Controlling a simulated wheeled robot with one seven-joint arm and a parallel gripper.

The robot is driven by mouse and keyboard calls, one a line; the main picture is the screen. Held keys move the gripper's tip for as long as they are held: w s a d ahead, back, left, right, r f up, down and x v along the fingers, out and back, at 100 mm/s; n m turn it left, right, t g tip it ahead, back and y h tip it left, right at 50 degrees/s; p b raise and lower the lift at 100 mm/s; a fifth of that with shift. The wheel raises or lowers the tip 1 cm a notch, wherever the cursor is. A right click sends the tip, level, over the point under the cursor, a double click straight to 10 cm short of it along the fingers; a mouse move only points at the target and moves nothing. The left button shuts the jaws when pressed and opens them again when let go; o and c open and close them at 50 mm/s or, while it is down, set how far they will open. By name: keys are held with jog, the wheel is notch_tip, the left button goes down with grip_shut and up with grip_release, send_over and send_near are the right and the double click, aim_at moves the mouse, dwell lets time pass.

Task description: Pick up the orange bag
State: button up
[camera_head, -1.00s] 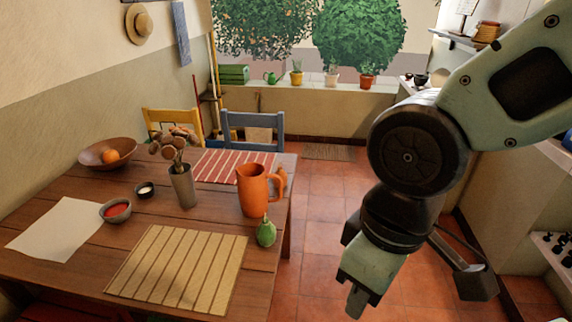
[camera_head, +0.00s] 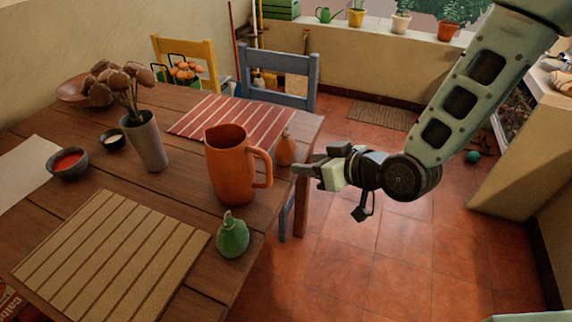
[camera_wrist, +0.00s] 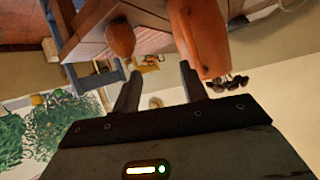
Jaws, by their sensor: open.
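A small orange pear-shaped thing (camera_head: 287,149) stands at the right edge of the wooden table, behind the orange pitcher (camera_head: 228,168). It is the likeliest orange bag, but I cannot tell that it is a bag. In the wrist view, which is turned over, it shows as a rounded orange shape (camera_wrist: 120,38) beside the pitcher (camera_wrist: 197,35). My gripper (camera_head: 312,160) is open and empty, just right of the orange thing at the table edge, pointing left. In the wrist view my gripper (camera_wrist: 160,69) has its fingers apart with nothing between them.
A green gourd-like thing (camera_head: 232,235) stands in front of the pitcher. A vase of dried flowers (camera_head: 146,143), bowls and placemats take up the table. A blue chair (camera_head: 283,90) and a yellow chair (camera_head: 190,62) stand behind.

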aim_at(285, 143)
jog(key=w+d+f+m+t+y+b, duration=0.1)
jog(key=w+d+f+m+t+b, duration=0.25)
jog(key=w+f+t, duration=0.2)
jog(key=shift+m+t, duration=0.25)
jog(key=shift+t, duration=0.2)
jog(key=x, duration=0.5)
jog(key=p+x, duration=0.1)
jog(key=x, duration=0.5)
jog(key=a+x, duration=0.1)
jog(key=x, duration=0.4)
jog(key=shift+s+a+r+p, duration=0.1)
jog(key=shift+r+p, duration=0.2)
jog(key=shift+r, duration=0.1)
grip_shut()
